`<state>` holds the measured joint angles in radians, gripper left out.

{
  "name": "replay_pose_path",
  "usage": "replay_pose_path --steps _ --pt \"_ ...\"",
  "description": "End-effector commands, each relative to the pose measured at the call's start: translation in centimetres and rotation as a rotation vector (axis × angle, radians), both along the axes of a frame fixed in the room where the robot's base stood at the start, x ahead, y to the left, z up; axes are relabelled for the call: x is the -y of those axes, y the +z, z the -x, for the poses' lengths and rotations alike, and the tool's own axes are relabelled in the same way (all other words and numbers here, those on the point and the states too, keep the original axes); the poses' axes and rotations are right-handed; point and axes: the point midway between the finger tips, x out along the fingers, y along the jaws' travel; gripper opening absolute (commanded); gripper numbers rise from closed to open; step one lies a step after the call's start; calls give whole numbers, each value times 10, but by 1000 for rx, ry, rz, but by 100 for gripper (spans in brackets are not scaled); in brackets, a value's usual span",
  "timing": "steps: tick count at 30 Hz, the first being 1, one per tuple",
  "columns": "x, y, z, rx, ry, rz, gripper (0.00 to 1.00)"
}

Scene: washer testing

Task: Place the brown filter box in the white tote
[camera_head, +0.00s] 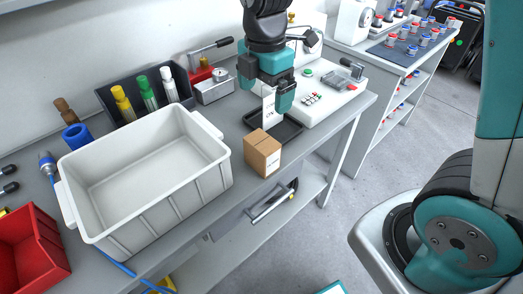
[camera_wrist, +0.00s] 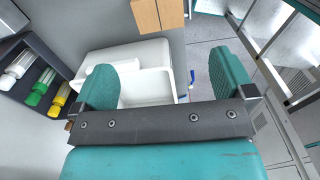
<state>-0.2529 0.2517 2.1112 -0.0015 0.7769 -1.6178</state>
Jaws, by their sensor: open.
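The brown filter box (camera_head: 263,155) stands upright on the grey bench near its front edge, just right of the white tote (camera_head: 205,183). The tote is open and looks empty. My gripper (camera_head: 267,92) is teal and dark, above the black tray behind the box and apart from it. Its fingers are spread, and they also show wide apart in the wrist view (camera_wrist: 163,82). A white card with dark lettering (camera_head: 268,112) shows just below the fingers; I cannot tell whether it touches them. Part of the brown box (camera_wrist: 158,12) shows at the top of the wrist view.
The black tray (camera_head: 291,130) lies right of the box. A dark rack (camera_head: 106,96) with coloured tubes stands behind the tote. A red bin (camera_head: 32,250) is at the lower left, and a white test unit (camera_head: 335,100) is at the right.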

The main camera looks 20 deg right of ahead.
Motion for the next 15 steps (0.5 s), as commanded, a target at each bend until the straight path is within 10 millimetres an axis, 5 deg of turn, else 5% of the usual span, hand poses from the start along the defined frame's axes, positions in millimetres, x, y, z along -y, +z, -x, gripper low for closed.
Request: replay_pose_path --steps 15 --pt "-1 -105 1 -5 11 3 100"
